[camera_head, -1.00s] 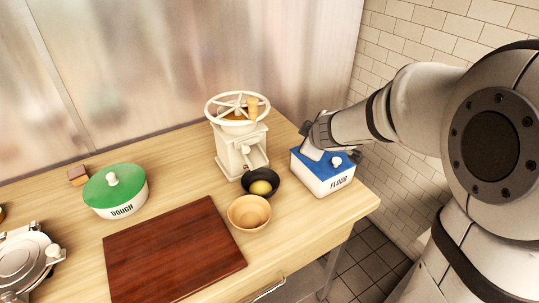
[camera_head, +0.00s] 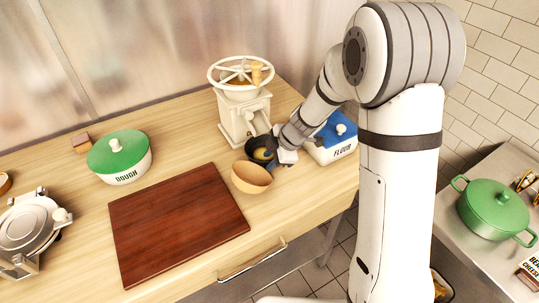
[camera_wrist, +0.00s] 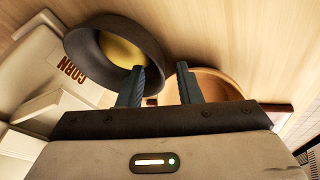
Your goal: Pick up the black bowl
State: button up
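The black bowl (camera_head: 253,143) is on the wooden counter in front of the mill, with something yellow inside. In the wrist view the black bowl (camera_wrist: 87,52) fills the upper left, its open side partly facing the camera. My gripper (camera_head: 273,151) is at the bowl's right side in the head view. In the wrist view my gripper's fingers (camera_wrist: 161,76) are apart. The left finger overlaps the bowl's near rim, and the rim's edge shows in the gap. I cannot tell whether they touch.
A tan bowl (camera_head: 251,178) sits close in front, looking tilted; it shows behind the right finger in the wrist view (camera_wrist: 215,84). The cream mill (camera_head: 240,118) stands behind, the blue-lidded flour box (camera_head: 338,150) right. A cutting board (camera_head: 180,225) and green-lidded dough pot (camera_head: 120,160) are left.

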jog(key=shift+x, duration=1.1)
grip_shut()
